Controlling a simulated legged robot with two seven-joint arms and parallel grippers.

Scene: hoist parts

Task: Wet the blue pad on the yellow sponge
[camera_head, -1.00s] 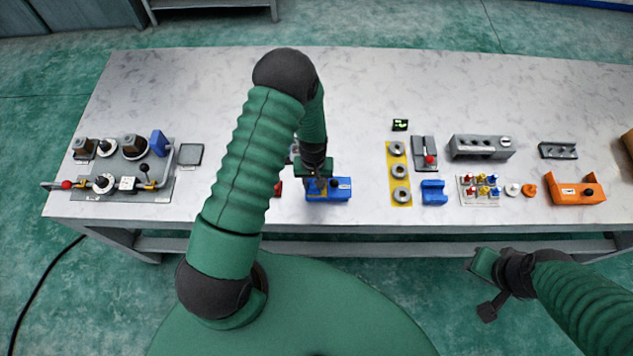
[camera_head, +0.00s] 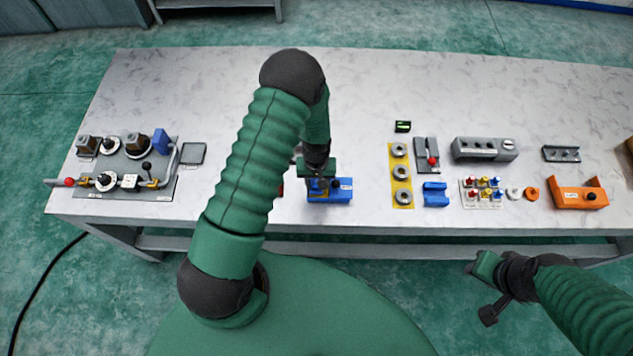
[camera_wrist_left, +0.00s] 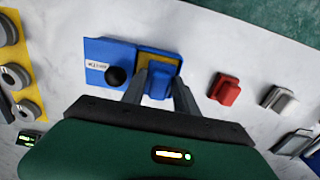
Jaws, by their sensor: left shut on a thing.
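A blue tray (camera_wrist_left: 107,57) with a white label and a black knob sits near the front edge of the table. It also shows in the head view (camera_head: 343,195). The yellow sponge (camera_wrist_left: 174,62) is in the tray, partly covered. My left gripper (camera_wrist_left: 161,92) is shut on the blue pad (camera_wrist_left: 159,83), which is over the sponge and seems to touch it. In the head view my left gripper (camera_head: 318,187) points down at the tray, and the arm hides part of the scene. My right gripper (camera_head: 482,268) hangs in front of the table; its fingers are unclear.
A red block (camera_wrist_left: 225,90) and a grey-white block (camera_wrist_left: 279,99) stand beside the tray. A yellow plate with grey rings (camera_head: 401,195), a blue block (camera_head: 435,194) and an orange holder (camera_head: 580,195) lie to the right. A grey fixture panel (camera_head: 130,172) is at left. The table's back is clear.

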